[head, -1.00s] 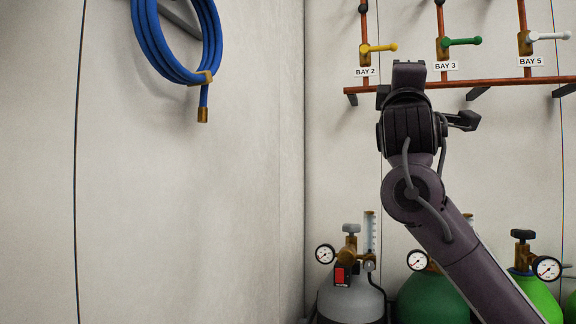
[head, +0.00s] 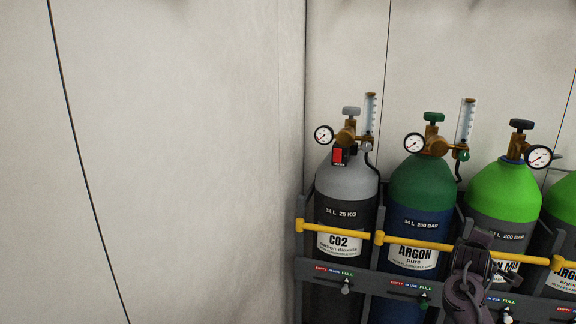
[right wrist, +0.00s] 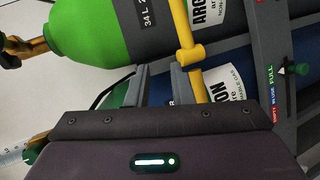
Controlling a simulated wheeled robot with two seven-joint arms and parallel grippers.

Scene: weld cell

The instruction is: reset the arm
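My right arm (head: 466,290) shows low at the right in the head view, in front of the cylinder rack, and overlaps a yellow bar there. In the right wrist view my right gripper (right wrist: 158,86) has its two grey fingers apart, with nothing held between them. Cylinders and a yellow bar lie beyond the fingers. I cannot tell the exact distance to them. My left gripper is not in view.
A grey CO2 cylinder (head: 345,195), a dark green argon cylinder (head: 425,185) and a bright green-topped cylinder (head: 503,192) stand behind yellow bars (head: 335,230). Regulators and gauges stick out on top. Bare wall (head: 170,160) fills the left.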

